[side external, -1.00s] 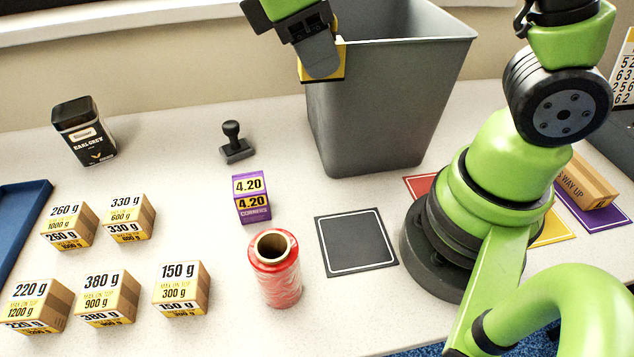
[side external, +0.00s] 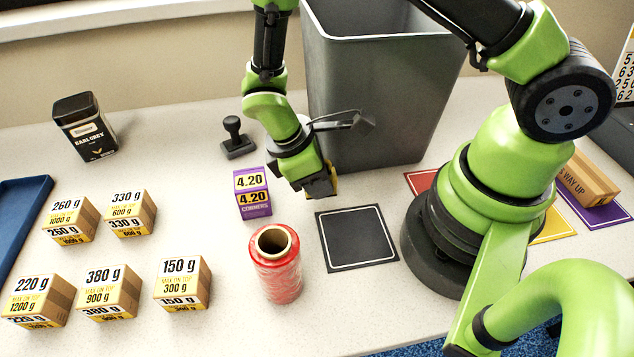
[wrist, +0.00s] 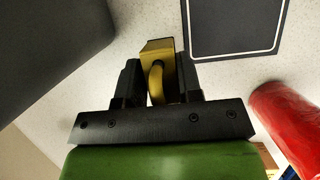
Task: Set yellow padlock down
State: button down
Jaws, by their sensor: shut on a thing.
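The yellow padlock (wrist: 159,50) shows in the wrist view between the two dark fingers of my gripper (wrist: 160,78), its curved shackle toward the palm. In the side view my gripper (side external: 325,190) points down, low over the table, between the grey bin and the black mat; only a sliver of yellow shows there. It is shut on the padlock. I cannot tell whether the padlock touches the table. The black mat (side external: 357,238) with a white outline lies just in front and to the right; it also shows in the wrist view (wrist: 235,25).
The grey bin (side external: 385,100) stands right behind my gripper. A purple box (side external: 252,192), a red roll (side external: 277,270) and a black stamp (side external: 238,140) are to its left. Several labelled cartons (side external: 110,290) stand further left. The black mat is bare.

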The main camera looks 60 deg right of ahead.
jog(key=shift+f, duration=0.95)
jog(key=shift+f, duration=0.1)
jog(key=c, duration=0.8)
grip_release()
jog(key=v, duration=1.2)
jog(key=shift+d, duration=0.1)
jog(key=shift+r, duration=0.3)
